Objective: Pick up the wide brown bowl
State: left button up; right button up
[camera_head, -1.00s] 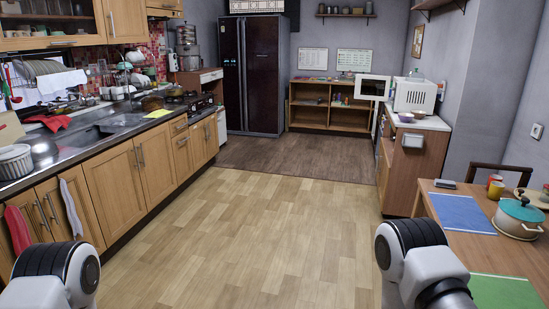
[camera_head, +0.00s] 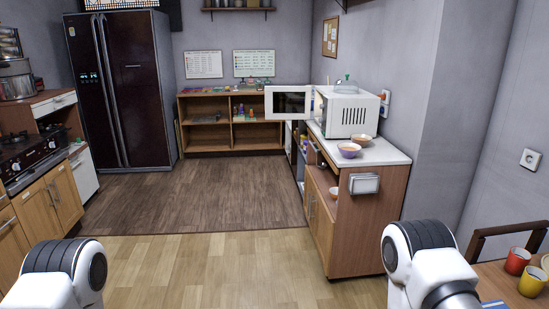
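I cannot make out a wide brown bowl for certain in the head view. Two small bowls stand close together on the white top of the right cabinet: a purple bowl (camera_head: 349,151) in front and a pale pinkish bowl (camera_head: 362,140) just behind it. My two arms show at the bottom left and bottom right, but neither gripper is in the picture.
A white microwave (camera_head: 346,112) with its door open stands behind the bowls on the cabinet (camera_head: 362,225). The floor (camera_head: 205,275) ahead is clear. A table with a red cup (camera_head: 517,261) and a yellow cup (camera_head: 532,281) is at lower right.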

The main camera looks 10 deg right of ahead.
aim_at(361, 141)
jog(key=i+z, duration=0.1)
jog(key=i, duration=1)
jog(key=i+j, duration=0.25)
jog(key=i, duration=0.85)
jog(key=l+z, duration=0.05)
jog(key=l, duration=0.05)
